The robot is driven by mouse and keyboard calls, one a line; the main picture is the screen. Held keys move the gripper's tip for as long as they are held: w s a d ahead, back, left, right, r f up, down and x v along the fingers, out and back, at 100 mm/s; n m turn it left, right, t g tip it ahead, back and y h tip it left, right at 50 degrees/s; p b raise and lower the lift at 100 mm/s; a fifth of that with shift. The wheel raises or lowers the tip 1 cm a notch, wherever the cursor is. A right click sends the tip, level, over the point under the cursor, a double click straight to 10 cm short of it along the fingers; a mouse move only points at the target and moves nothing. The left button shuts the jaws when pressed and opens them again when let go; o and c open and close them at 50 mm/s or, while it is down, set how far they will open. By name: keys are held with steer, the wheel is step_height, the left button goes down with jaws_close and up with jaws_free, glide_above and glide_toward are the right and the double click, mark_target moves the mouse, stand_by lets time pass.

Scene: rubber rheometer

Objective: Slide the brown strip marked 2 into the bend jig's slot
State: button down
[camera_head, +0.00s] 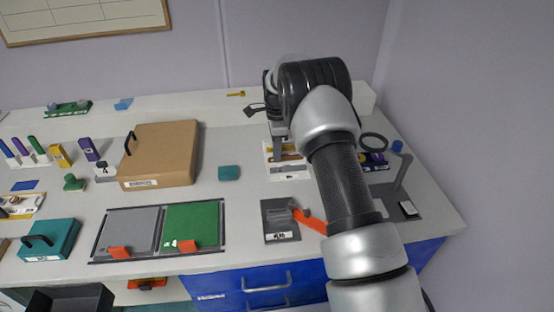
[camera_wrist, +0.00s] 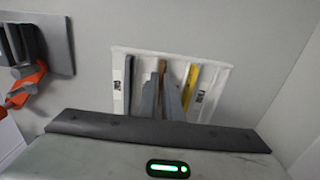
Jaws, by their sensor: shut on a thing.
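My gripper (camera_wrist: 161,84) is shut on a thin brown strip (camera_wrist: 162,66), which shows between and just beyond the fingertips in the wrist view. The strip is at a white rack (camera_wrist: 222,80), and I cannot tell whether it is clear of it. No number can be read on it. In the head view my gripper (camera_head: 279,140) is over the back of the white rack (camera_head: 291,176), partly hidden by my arm. A dark grey fixture (camera_head: 270,212) with an orange lever and a white label, seemingly the bend jig, lies in front of the rack. Its slot cannot be made out.
A dark strip (camera_wrist: 128,84) and a yellow strip (camera_wrist: 189,82) stand on either side in the rack. A teal block (camera_head: 229,173) lies left of the rack, with a brown box (camera_head: 160,152) beyond. A grey stand (camera_head: 402,178) is at the right.

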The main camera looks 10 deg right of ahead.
step_height(320, 180, up, 9)
steer(key=p, duration=0.1)
glide_toward(282, 213)
steer(key=shift+w+r, duration=0.1)
steer(key=shift+w, duration=0.3)
steer(key=shift+f+b, duration=1.5)
steer(key=shift+f, duration=1.2)
steer(key=shift+f+b, duration=0.45)
steer(key=shift+f, duration=0.25)
steer(key=c, duration=1.9)
jaws_free()
steer(key=shift+o, duration=0.2)
